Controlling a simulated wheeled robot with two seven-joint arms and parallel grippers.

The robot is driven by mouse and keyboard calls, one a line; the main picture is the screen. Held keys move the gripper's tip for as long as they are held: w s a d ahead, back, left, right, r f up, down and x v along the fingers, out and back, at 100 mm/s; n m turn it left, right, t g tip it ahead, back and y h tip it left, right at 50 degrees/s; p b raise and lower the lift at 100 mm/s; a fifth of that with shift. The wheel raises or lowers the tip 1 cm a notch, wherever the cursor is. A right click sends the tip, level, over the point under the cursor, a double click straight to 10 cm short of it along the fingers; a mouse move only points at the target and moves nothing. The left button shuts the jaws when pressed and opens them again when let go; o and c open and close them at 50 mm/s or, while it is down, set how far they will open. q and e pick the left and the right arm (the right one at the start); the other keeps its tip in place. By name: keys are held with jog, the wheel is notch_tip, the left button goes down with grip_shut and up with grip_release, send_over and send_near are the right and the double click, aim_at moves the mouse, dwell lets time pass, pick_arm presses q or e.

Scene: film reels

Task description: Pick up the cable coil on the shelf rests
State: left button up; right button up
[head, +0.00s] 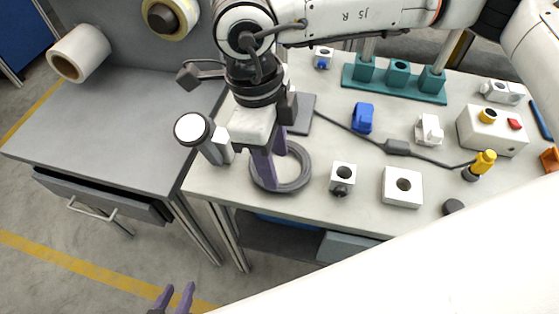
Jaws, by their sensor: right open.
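The cable coil (302,181) is a grey ring lying flat on the light grey table. My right gripper (276,171) comes down over its left part with two purple fingers that stand apart. The nearer finger overlaps the left side of the ring, and the farther one shows against the ring's far left part. I cannot tell whether either finger touches the coil or how deep they reach. Part of the coil's left rim is hidden behind the fingers. My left gripper (175,297) is low at the bottom edge, away from the table, with its purple fingertips apart and empty.
A white block with a hole (343,178) and a flat white block (402,187) sit right of the coil. A dark cable (397,147) runs behind them. A teal rack (394,80) stands at the back. A grey desk (130,130) adjoins at left.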

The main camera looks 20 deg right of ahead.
jog(key=f, duration=0.4)
jog(key=f+p, duration=0.1)
jog(key=f, duration=0.1)
jog(key=shift+s+a+f, duration=0.2)
jog(key=shift+a, duration=0.05)
jog(key=c, duration=1.1)
